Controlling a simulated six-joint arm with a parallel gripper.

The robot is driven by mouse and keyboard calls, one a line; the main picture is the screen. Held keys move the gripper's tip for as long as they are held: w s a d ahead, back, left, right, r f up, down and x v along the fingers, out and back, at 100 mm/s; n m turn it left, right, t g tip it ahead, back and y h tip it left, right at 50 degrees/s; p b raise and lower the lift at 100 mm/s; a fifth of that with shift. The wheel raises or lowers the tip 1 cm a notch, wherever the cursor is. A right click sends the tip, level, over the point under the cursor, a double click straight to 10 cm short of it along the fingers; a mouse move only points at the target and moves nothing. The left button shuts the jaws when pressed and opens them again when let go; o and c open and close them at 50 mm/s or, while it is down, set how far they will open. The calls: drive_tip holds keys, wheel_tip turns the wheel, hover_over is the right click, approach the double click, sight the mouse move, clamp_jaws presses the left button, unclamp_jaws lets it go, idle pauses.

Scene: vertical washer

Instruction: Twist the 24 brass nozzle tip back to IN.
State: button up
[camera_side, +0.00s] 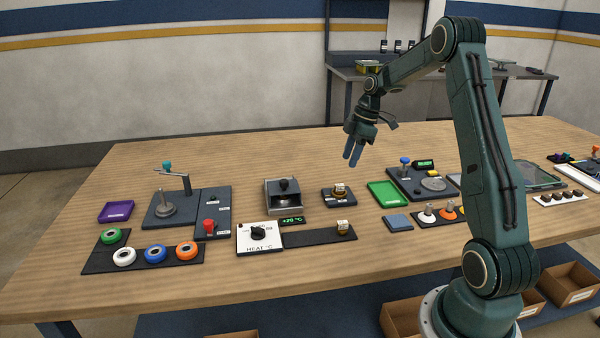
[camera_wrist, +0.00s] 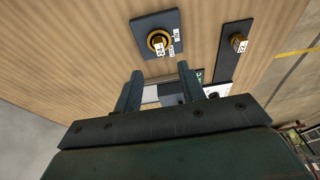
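A brass nozzle tip (camera_wrist: 157,40) stands in a brass ring on a small dark square plate in the wrist view. A white tag on it appears to read 24. In the side view this nozzle tip (camera_side: 339,188) is on the small plate right of the grey heater block. My gripper (camera_side: 352,158) hangs in the air above and behind it, fingers apart and empty. In the wrist view my gripper (camera_wrist: 158,80) shows open, with the nozzle tip beyond its fingertips. The nozzle's turn position is unclear.
A second brass tip (camera_wrist: 238,43) stands on a long dark strip (camera_side: 305,238), near the white HEAT panel (camera_side: 259,238). The grey heater block (camera_side: 285,197) is left of the nozzle plate. A green tray (camera_side: 383,193) lies to the right. Bare wood surrounds the plate.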

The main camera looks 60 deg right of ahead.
sight(340, 185)
drive_tip(key=x, duration=0.9)
clamp_jaws()
drive_tip(key=m+h, duration=0.1)
drive_tip(key=m, duration=0.3)
drive_tip(key=shift+a+t, duration=0.1)
drive_tip(key=shift+t, duration=0.3)
drive_tip(key=m+h, duration=0.1)
drive_tip(key=m, duration=0.4)
drive_tip(key=shift+a, duration=0.1)
drive_tip(key=m, duration=0.2)
drive_tip(key=m+h, duration=0.1)
drive_tip(key=m, duration=0.1)
drive_tip(key=shift+m+h, duration=0.3)
drive_tip(key=shift+m, duration=0.1)
drive_tip(key=shift+a+m+g+h, duration=0.1)
drive_tip(key=shift+m+g+h, duration=0.3)
drive_tip(key=shift+m, duration=1.7)
